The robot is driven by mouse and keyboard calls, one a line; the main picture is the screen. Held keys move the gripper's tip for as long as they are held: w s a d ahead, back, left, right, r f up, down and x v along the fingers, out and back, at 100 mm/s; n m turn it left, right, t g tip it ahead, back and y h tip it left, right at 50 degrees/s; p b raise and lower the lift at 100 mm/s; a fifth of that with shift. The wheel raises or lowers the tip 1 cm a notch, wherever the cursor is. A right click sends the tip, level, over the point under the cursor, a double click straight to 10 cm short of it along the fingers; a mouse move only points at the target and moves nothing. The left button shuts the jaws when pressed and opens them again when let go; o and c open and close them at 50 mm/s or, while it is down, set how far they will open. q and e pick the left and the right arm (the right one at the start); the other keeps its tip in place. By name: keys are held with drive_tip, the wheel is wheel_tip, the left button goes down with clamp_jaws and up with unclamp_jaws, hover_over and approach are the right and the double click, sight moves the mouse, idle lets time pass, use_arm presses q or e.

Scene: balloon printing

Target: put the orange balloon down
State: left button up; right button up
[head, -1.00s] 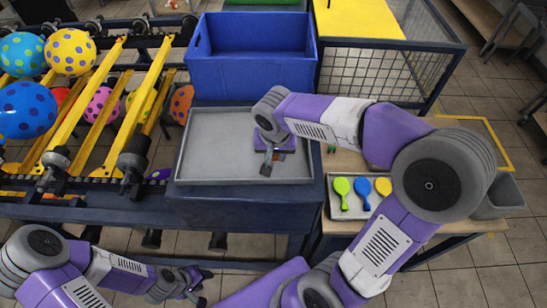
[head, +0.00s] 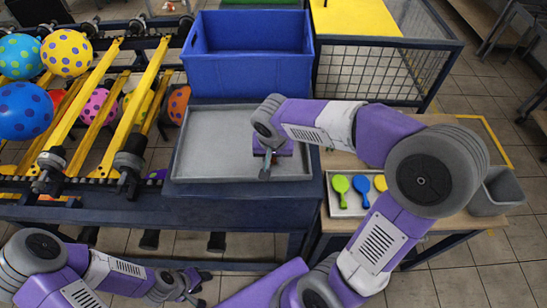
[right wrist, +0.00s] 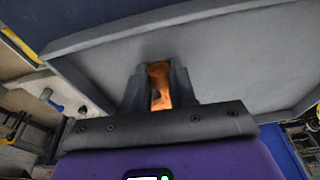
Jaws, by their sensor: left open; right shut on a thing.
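An uninflated orange balloon (right wrist: 158,84) sits between the fingers of my right gripper (right wrist: 160,90) in the right wrist view. The gripper is shut on it, over the grey tray (right wrist: 225,60). In the head view my right gripper (head: 266,170) is over the right part of the tray (head: 210,145), and the balloon is hidden there. I cannot tell whether the balloon touches the tray. My left gripper (head: 195,284) is open and empty at the bottom, in front of the dark bench and away from the tray.
A blue bin (head: 248,75) stands behind the tray. A conveyor with yellow rails (head: 133,110) and several inflated dotted balloons is at the left. A small tray with green, blue and yellow paddles (head: 361,185) lies at the right, near a grey bin (head: 497,190). The tray's left part is bare.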

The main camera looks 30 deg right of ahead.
drive_tip(key=o, duration=0.9)
drive_tip(key=shift+s+a+f, duration=0.1)
drive_tip(key=shift+s+f, duration=0.25)
drive_tip(key=shift+f, duration=0.3)
drive_tip(key=shift+w+a, duration=0.15)
drive_tip(key=shift+f, duration=0.1)
drive_tip(key=shift+d+r+p, duration=0.2)
drive_tip(key=shift+r+p, duration=0.35)
drive_tip(key=v, duration=0.4)
drive_tip(key=p+v, duration=0.1)
drive_tip(key=v, duration=0.7)
drive_tip(key=shift+w+r+p, duration=0.3)
drive_tip(key=shift+w+r, duration=0.05)
